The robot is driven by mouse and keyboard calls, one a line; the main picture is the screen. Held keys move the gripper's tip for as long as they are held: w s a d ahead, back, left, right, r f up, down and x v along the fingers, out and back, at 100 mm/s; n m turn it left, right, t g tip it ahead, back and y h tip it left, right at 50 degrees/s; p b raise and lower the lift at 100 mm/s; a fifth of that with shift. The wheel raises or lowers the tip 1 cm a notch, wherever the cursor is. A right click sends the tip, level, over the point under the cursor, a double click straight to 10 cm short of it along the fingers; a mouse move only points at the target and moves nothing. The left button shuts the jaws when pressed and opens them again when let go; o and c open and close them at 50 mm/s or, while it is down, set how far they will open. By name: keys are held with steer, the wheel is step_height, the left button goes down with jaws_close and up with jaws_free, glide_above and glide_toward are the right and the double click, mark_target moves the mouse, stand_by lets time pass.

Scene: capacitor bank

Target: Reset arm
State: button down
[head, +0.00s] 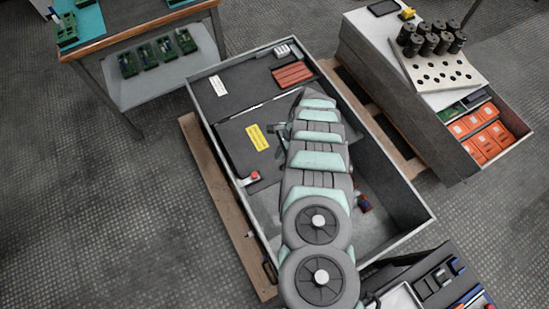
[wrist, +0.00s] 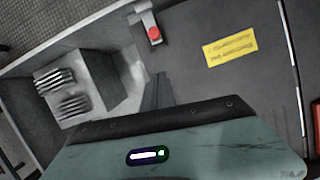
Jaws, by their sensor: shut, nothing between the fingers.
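My arm reaches up the middle of the head view over a large open grey metal cabinet (head: 386,188). My gripper (wrist: 158,78) shows in the wrist view as dark narrow fingers, close together with nothing between them. It is above the cabinet's dark inner panel (head: 240,95). In the head view the arm's end hides most of it. A red button on a pale bracket (head: 253,177) is at the panel's near left edge. It also shows in the wrist view (wrist: 154,32), beyond the fingertips. A yellow label (head: 258,138) lies on the panel, also in the wrist view (wrist: 229,49).
A cart (head: 375,75) at the right holds black capacitors (head: 430,38) on a perforated plate, with an open drawer of orange boxes (head: 487,140). A bench (head: 130,38) with green boards stands at upper left. The cabinet walls rise around my arm. A toolbox (head: 435,280) is at lower right.

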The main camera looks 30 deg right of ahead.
steer(key=shift+d+r, duration=0.15)
steer(key=shift+r, duration=0.45)
